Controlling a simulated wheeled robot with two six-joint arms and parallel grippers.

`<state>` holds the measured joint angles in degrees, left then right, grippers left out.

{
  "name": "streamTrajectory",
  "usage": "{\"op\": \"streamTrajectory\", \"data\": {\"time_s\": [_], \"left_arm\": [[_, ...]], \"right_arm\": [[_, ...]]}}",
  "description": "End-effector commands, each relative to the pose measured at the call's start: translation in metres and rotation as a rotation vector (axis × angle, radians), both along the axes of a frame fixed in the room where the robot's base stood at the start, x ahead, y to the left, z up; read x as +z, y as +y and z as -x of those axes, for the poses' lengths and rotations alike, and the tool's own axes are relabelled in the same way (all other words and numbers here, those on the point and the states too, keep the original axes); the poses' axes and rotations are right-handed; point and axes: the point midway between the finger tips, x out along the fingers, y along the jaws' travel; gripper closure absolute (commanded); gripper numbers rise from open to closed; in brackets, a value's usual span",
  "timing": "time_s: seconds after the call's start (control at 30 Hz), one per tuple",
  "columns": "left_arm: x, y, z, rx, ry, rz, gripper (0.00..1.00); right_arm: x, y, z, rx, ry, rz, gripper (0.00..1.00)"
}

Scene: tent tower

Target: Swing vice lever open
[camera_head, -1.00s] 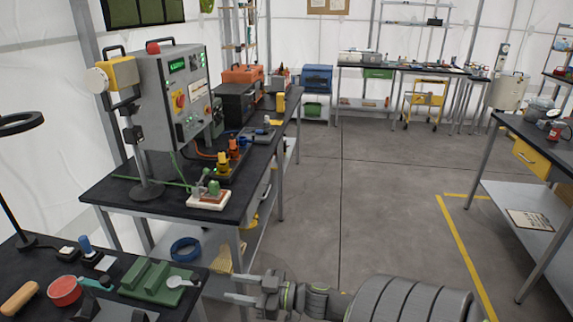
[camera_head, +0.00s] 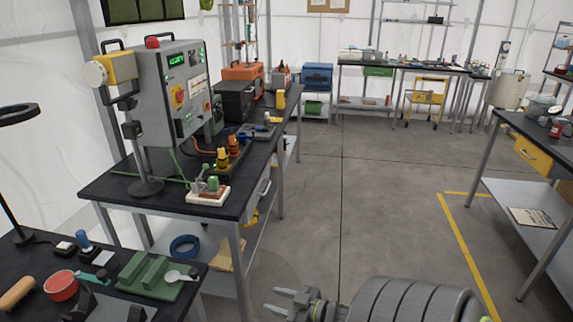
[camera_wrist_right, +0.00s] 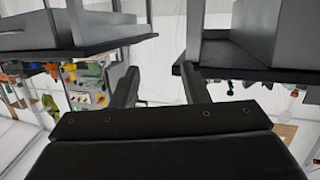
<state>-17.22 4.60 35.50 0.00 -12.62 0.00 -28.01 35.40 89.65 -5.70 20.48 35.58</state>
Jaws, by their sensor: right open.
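A green block-like fixture (camera_head: 150,276), which looks like the vice, sits on the near bench at the lower left in the head view. A pale round-ended piece with a dark tip (camera_head: 180,276), perhaps its lever, lies on its right side. My right gripper (camera_head: 275,300) is at the bottom middle, to the right of the fixture and apart from it, beyond the bench edge. Its fingers are spread and empty. They also show spread in the right wrist view (camera_wrist_right: 160,88), with nothing between them. The fixture is not clearly seen in that view.
The near bench (camera_head: 22,262) also holds a red cup (camera_head: 61,285), a brown-handled tool (camera_head: 17,293) and a ring lamp (camera_head: 17,114). A second bench (camera_head: 112,191) with a grey control box (camera_head: 160,95) stands behind. The floor (camera_head: 385,215) to the right is open.

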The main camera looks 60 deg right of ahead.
Motion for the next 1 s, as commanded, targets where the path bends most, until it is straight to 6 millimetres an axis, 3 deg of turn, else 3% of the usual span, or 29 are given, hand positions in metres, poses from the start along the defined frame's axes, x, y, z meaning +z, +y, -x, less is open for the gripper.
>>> {"op": "streamTrajectory", "data": {"time_s": [0.1, 0.3, 0.77, 1.0], "left_arm": [[-0.003, 0.000, 0.000, 0.000, 0.000, 0.000, 0.64], [-0.006, 0.000, 0.000, 0.000, -0.001, 0.000, 0.64], [-0.006, 0.000, -0.001, 0.000, -0.001, 0.000, 0.64], [-0.006, 0.000, -0.001, 0.000, -0.001, 0.000, 0.64]], "right_arm": [[-0.023, -0.007, 0.005, -0.041, 0.039, 0.011, 0.59], [-0.049, -0.014, 0.011, -0.088, 0.090, 0.026, 0.59], [-0.060, -0.016, 0.015, -0.107, 0.114, 0.034, 0.59], [-0.059, -0.016, 0.014, -0.104, 0.111, 0.039, 0.88]]}}
